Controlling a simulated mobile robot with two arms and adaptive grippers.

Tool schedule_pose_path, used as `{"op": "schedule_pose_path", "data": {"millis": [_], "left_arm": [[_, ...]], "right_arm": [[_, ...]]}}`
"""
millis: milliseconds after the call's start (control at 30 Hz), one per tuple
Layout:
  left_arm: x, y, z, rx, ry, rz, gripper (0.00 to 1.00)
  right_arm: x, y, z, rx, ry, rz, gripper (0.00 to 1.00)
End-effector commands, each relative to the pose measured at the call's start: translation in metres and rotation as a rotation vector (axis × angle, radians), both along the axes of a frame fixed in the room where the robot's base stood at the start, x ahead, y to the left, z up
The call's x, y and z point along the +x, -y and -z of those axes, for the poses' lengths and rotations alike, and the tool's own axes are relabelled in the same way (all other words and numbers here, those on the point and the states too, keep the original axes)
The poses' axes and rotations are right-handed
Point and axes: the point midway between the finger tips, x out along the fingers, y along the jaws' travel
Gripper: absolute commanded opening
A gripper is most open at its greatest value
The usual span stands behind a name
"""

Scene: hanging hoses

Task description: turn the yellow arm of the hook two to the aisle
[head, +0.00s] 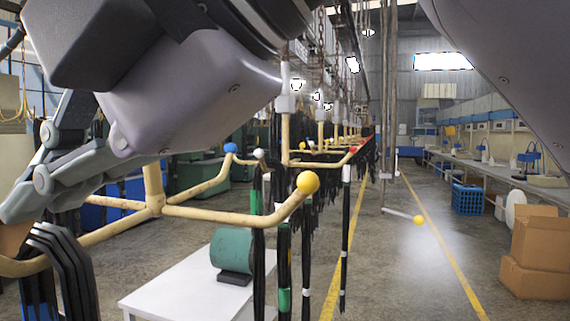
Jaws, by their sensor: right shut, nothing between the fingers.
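The nearest hook has a pale yellow post (153,190) with curved arms. Its yellow-tipped arm (225,216) reaches right toward the aisle and ends in a yellow ball (308,182). Another of its arms ends in a blue ball (230,147). No number shows, so I cannot tell which hook is two. A further hook (285,130) stands behind it, with white (258,153) and red (353,149) balls near it.
Black hoses (62,265) hang at lower left, with more along the line. A white table (165,297) bears a green cylinder (231,248). Cardboard boxes (537,245) stand right.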

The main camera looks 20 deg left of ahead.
Motion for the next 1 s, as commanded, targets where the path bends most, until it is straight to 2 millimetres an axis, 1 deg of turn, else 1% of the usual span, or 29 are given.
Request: {"op": "schedule_pose_path", "data": {"millis": [33, 100, 700, 833, 1000], "left_arm": [[0.0, 0.0, -0.005, 0.0, 0.0, 0.0, 0.4], [0.0, 0.0, -0.008, 0.0, 0.0, 0.0, 0.4], [0.0, 0.0, -0.036, 0.0, 0.0, -0.001, 0.4], [0.0, 0.0, -0.04, 0.0, 0.0, -0.001, 0.4], [0.0, 0.0, -0.04, 0.0, 0.0, -0.001, 0.4]], "right_arm": [[0.002, 0.002, -0.007, 0.001, 0.0, 0.001, 0.0], [0.003, 0.003, -0.012, 0.001, 0.0, 0.001, 0.0], [0.017, 0.018, -0.055, 0.001, 0.0, 0.001, 0.0], [0.019, 0.021, -0.061, 0.0, 0.0, 0.0, 0.0], [0.02, 0.023, -0.062, 0.0, 0.0, 0.0, 0.0]]}}
